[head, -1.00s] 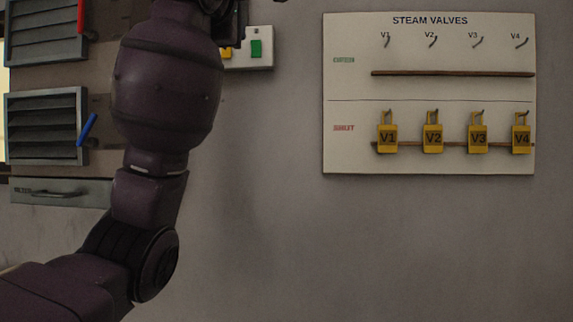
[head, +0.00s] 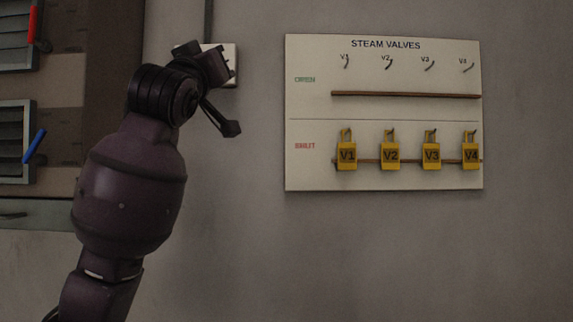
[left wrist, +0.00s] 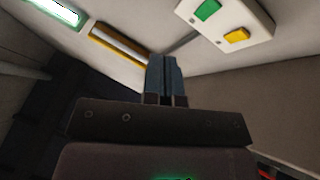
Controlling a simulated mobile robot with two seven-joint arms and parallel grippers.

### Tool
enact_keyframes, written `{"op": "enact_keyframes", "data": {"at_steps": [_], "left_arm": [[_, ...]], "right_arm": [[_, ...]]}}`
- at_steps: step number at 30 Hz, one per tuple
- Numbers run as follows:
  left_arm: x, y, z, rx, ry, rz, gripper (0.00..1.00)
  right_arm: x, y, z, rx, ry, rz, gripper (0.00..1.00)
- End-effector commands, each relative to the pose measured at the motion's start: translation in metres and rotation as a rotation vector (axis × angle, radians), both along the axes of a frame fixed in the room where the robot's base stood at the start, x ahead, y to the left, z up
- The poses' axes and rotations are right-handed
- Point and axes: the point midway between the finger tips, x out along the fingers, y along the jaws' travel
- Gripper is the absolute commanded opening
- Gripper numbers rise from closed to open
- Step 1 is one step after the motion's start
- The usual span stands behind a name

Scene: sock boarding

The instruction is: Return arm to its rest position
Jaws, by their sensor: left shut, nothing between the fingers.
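My left arm rises at the left of the head view, with its left gripper (head: 230,128) in front of the grey wall, just below a switch box (head: 233,52). The box is partly hidden by my wrist. In the left wrist view the two fingers of the left gripper (left wrist: 165,75) are together with nothing between them. There the switch box (left wrist: 225,22) shows a green button (left wrist: 207,9) and a yellow button (left wrist: 237,36), apart from the fingers. My right gripper is in neither view.
A steam valves board (head: 310,108) hangs at right, with yellow tags V1 (head: 347,156) to V4 on its lower, shut row. Louvred panels with a red handle (head: 32,25) and a blue handle (head: 35,146) are at left. The wall below the board is clear.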

Motion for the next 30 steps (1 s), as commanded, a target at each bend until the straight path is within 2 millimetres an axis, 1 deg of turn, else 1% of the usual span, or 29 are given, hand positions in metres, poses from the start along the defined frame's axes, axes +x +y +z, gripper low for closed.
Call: {"op": "enact_keyframes", "data": {"at_steps": [1,5,6,8,9,11,12,14,15,17,18,19,20,21,23,24,26,27,29,30], "left_arm": [[0.012,0.002,-0.026,0.045,-0.001,0.022,0.0],[0.033,0.007,-0.086,0.156,-0.014,0.079,0.0],[0.039,0.009,-0.105,0.186,-0.014,0.093,0.0],[0.046,0.012,-0.134,0.228,-0.01,0.114,0.0],[0.05,0.015,-0.154,0.252,-0.006,0.127,0.0],[0.055,0.018,-0.183,0.289,0.002,0.143,0.0],[0.058,0.021,-0.204,0.311,0.01,0.153,0.0],[0.061,0.026,-0.234,0.341,0.022,0.168,0.0],[0.062,0.029,-0.254,0.361,0.032,0.177,0.0],[0.062,0.034,-0.284,0.387,0.05,0.188,0.0],[0.062,0.037,-0.304,0.403,0.062,0.195,0.0],[0.061,0.039,-0.32,0.414,0.073,0.199,0.0],[0.06,0.042,-0.335,0.426,0.084,0.203,0.0],[0.058,0.045,-0.355,0.439,0.099,0.207,0.0],[0.054,0.05,-0.385,0.458,0.124,0.213,0.0],[0.05,0.054,-0.405,0.469,0.143,0.217,0.0],[0.044,0.06,-0.435,0.483,0.172,0.222,0.0],[0.039,0.063,-0.455,0.491,0.195,0.223,0.0],[0.03,0.069,-0.485,0.501,0.227,0.225,0.0],[0.023,0.072,-0.504,0.505,0.252,0.225,0.0]], "right_arm": [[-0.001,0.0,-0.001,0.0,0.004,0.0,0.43],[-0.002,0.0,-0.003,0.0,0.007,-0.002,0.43],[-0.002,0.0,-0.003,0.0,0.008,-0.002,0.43],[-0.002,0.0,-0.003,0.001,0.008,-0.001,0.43],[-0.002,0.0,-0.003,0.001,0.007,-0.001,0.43],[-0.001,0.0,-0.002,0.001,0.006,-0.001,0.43],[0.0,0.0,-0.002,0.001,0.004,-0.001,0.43],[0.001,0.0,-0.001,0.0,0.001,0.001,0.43],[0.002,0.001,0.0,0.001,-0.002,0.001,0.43],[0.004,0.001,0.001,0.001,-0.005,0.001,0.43],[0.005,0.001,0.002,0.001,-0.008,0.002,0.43],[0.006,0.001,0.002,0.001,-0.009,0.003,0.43],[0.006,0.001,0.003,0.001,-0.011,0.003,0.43],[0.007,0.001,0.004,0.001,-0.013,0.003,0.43],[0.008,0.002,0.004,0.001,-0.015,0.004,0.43],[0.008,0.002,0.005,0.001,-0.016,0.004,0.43],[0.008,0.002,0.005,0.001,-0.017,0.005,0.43],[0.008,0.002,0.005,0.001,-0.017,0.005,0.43],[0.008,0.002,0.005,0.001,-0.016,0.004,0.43],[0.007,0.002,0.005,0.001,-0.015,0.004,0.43]]}}
